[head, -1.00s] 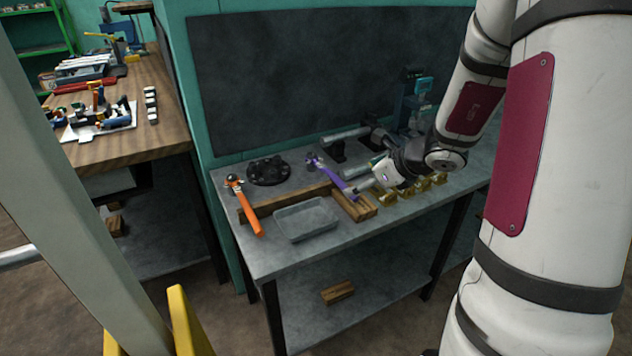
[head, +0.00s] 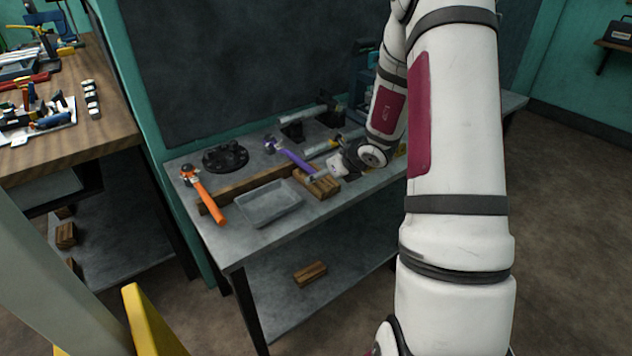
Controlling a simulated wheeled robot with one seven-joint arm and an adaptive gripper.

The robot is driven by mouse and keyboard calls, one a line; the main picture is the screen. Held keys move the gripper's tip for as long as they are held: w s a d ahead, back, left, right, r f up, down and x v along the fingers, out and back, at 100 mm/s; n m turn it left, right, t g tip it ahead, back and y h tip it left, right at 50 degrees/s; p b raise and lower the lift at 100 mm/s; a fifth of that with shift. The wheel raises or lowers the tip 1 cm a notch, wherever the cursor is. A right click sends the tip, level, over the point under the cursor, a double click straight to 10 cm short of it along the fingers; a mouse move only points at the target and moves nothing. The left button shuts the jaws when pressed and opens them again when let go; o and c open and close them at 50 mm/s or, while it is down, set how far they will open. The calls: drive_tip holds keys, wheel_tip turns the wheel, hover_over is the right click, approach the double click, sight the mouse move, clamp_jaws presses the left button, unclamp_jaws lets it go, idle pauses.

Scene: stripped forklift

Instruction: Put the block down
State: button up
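A brown wooden block (head: 325,187) sits at the front of the grey workbench, just right of the grey tray (head: 271,205). My gripper (head: 322,173) is small in the head view, low over the block's far side. Whether its fingers touch the block, and whether they are open or shut, I cannot tell. A second wooden block (head: 310,273) lies on the lower shelf.
A long wooden beam (head: 248,184) lies behind the tray. An orange-handled tool (head: 207,202), a black round part (head: 225,156) and a purple-handled tool (head: 295,159) lie around it. My arm hides the bench's right part.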

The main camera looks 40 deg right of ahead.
drive_tip(key=x, duration=0.4)
drive_tip(key=shift+w+a+f, duration=0.15)
drive_tip(key=shift+w+f, duration=0.05)
drive_tip(key=shift+f, duration=0.05)
drive_tip(key=c, duration=1.5)
drive_tip(key=shift+r+p, duration=0.5)
drive_tip(key=shift+r, duration=0.4)
drive_tip(key=shift+s, duration=0.45)
drive_tip(key=shift+s, duration=0.25)
